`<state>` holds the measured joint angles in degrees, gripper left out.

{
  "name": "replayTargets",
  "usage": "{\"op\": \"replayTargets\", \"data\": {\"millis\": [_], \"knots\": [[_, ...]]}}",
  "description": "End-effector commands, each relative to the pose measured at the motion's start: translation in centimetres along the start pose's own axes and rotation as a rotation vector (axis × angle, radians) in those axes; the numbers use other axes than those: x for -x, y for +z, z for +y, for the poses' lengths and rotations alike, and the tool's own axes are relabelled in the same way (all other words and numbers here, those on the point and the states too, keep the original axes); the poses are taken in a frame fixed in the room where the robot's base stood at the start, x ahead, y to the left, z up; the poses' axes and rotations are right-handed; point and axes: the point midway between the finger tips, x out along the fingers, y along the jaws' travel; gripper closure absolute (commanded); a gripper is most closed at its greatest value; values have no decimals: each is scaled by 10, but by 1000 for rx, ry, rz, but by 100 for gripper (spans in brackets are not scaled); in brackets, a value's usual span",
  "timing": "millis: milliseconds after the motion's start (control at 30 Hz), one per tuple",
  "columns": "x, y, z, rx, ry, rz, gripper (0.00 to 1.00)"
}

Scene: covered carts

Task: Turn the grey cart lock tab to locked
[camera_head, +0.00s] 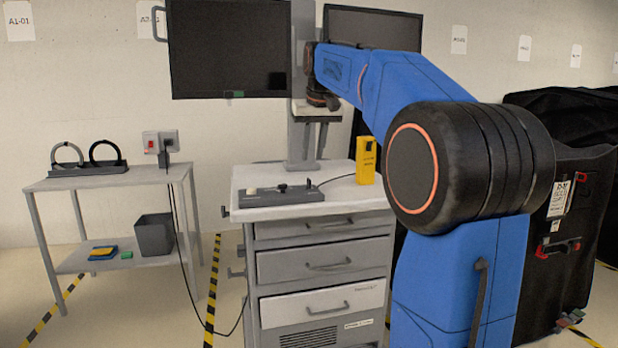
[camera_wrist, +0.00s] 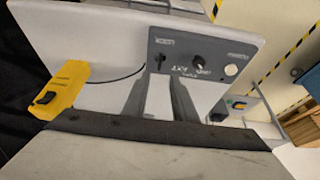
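The grey cart (camera_head: 320,265) stands in the middle of the head view, with a dark grey control panel (camera_head: 281,197) on its white top. In the wrist view the panel (camera_wrist: 205,62) carries a small dark tab (camera_wrist: 160,64) at left below lettering, a round black knob (camera_wrist: 198,60) and a pale round button (camera_wrist: 231,70). The lettering is too small to read surely, so the tab's setting is unclear. My gripper (camera_wrist: 161,80) is open and empty, its fingers spread over the panel's near edge, just short of the tab. In the head view its fingers cannot be made out.
A yellow device (camera_head: 366,160) stands on the cart top right of the panel. The cart's monitor (camera_head: 230,48) and post rise behind. A side table (camera_head: 105,178) with cable and grey bin (camera_head: 155,235) is at left. A black-covered cart (camera_head: 560,250) is at right.

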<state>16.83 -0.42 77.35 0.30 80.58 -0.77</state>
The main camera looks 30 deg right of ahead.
Motion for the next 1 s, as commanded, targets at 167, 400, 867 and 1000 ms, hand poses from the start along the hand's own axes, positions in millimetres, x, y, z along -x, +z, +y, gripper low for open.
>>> {"op": "replayTargets", "data": {"millis": [167,400,867,1000], "knots": [[-33,1,0,0,0,-3,75],[-71,1,0,0,0,-2,75],[-95,0,0,0,0,0,75],[-94,0,0,0,0,0,77]]}}
